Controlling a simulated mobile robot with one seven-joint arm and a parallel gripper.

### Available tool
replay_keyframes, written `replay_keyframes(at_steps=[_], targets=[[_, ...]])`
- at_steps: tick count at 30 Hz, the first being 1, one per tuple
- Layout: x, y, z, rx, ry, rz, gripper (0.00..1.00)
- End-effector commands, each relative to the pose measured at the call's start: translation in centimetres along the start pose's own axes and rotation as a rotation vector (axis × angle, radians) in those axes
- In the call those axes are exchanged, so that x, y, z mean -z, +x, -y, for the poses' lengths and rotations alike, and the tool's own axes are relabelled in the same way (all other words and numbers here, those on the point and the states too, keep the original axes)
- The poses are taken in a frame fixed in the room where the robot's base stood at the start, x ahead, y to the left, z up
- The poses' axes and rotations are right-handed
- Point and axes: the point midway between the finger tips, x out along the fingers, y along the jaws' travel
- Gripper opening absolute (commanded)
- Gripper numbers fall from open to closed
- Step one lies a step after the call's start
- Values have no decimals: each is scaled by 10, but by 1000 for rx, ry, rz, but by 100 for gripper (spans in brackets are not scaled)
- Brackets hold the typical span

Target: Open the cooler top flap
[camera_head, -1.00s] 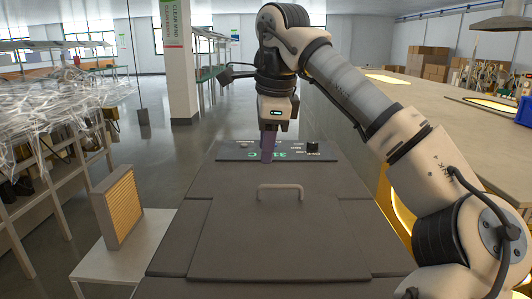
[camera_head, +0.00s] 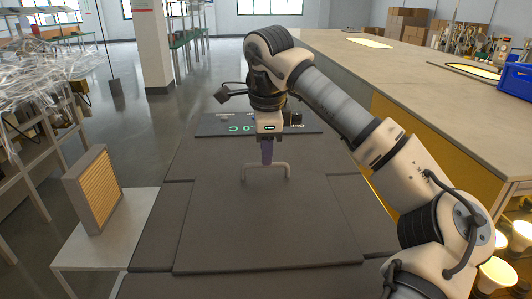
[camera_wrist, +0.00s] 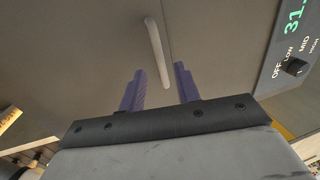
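The cooler's top flap (camera_head: 265,225) is a flat grey panel lying closed on the grey cooler body (camera_head: 155,230). A pale bar handle (camera_head: 282,166) stands at the flap's far edge; it also shows in the wrist view (camera_wrist: 157,50). My gripper (camera_head: 266,155) points down over the handle in the head view. In the wrist view my gripper (camera_wrist: 160,85) is open, its two purple fingers apart, with the handle's near end reaching between the fingertips. I cannot tell whether the fingers touch it.
A control panel with a green display (camera_head: 243,128) and a knob is behind the handle; the knob shows in the wrist view (camera_wrist: 296,66). A framed yellow filter (camera_head: 92,188) stands on a white side table (camera_head: 85,262) at left. A long counter (camera_head: 430,100) runs along the right.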

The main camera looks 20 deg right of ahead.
Motion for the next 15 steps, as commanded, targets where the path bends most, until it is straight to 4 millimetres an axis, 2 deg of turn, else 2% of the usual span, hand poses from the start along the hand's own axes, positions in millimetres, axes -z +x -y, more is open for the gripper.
replay_keyframes(at_steps=[6, 15], targets=[[0, 23, 0, 0, 1, 1, 33], [0, 28, 0, 1, 1, 0, 33]])
